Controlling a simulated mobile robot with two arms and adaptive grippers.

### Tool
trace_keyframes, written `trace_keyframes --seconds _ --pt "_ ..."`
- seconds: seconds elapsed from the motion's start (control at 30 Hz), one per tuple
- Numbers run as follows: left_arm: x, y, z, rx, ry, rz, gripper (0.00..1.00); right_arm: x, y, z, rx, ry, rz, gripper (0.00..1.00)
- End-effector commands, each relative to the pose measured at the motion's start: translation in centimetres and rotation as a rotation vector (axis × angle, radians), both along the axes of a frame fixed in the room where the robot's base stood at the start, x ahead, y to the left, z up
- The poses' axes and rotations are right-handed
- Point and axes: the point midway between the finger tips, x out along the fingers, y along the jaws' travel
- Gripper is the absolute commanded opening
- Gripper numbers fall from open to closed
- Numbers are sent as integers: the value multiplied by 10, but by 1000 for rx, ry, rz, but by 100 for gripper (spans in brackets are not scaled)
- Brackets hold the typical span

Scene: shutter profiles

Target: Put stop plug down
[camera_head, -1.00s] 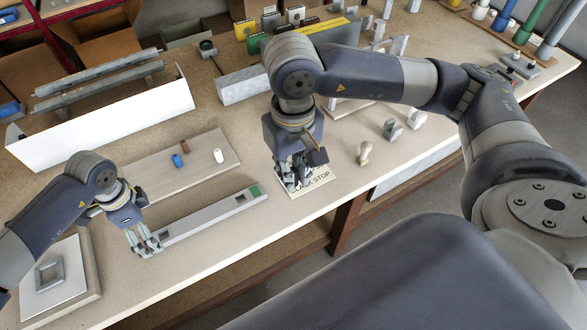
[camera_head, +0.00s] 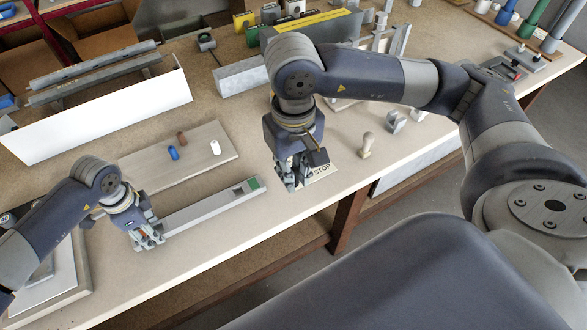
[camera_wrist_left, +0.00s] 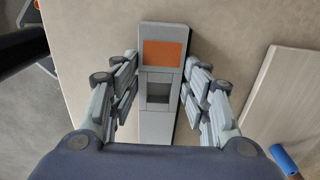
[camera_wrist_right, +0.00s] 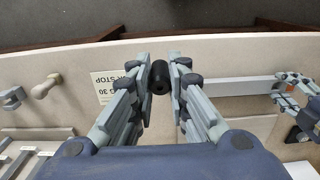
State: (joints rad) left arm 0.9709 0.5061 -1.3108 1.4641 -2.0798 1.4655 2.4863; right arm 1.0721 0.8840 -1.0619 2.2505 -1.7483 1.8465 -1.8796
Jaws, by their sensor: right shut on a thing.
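My right gripper (camera_wrist_right: 161,75) is shut on a small black cylindrical plug (camera_wrist_right: 160,78), which shows between its fingertips in the right wrist view. In the head view this gripper (camera_head: 291,182) is over the bench's front part, beside a white label (camera_head: 322,171) reading STOP, and hides the plug. My left gripper (camera_head: 150,238) is at the near end of a long grey profile (camera_head: 208,210). In the left wrist view its fingers (camera_wrist_left: 162,75) flank the profile, which has an orange inset (camera_wrist_left: 162,53) and a square opening. Whether they touch it is unclear.
A board (camera_head: 190,165) with blue, brown and white pegs lies behind the profile. A white panel (camera_head: 100,120) stands behind it. A wooden knob-shaped piece (camera_head: 367,145) stands right of the label. The bench's front edge is close to both grippers.

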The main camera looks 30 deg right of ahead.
Motion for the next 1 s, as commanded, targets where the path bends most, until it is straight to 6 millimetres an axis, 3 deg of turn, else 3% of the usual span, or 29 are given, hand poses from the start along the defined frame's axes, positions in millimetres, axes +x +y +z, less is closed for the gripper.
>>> trace_keyframes --seconds 0.03,0.1,0.13,0.73,0.87,1.0 --pt "0 0 0 0 0 0 23 0 0 0 0 0 0 3" --pt "0 0 0 0 0 0 7 0 0 0 0 0 0 3" --pt "0 0 0 0 0 0 4 0 0 0 0 0 0 3" --pt "-1 0 -1 1 2 0 4 3 2 -1 3 1 2 3" --pt "-1 0 -1 1 2 0 4 19 12 -8 14 7 18 3" --pt "-1 0 -1 1 2 -1 4 50 32 -22 30 14 54 3"
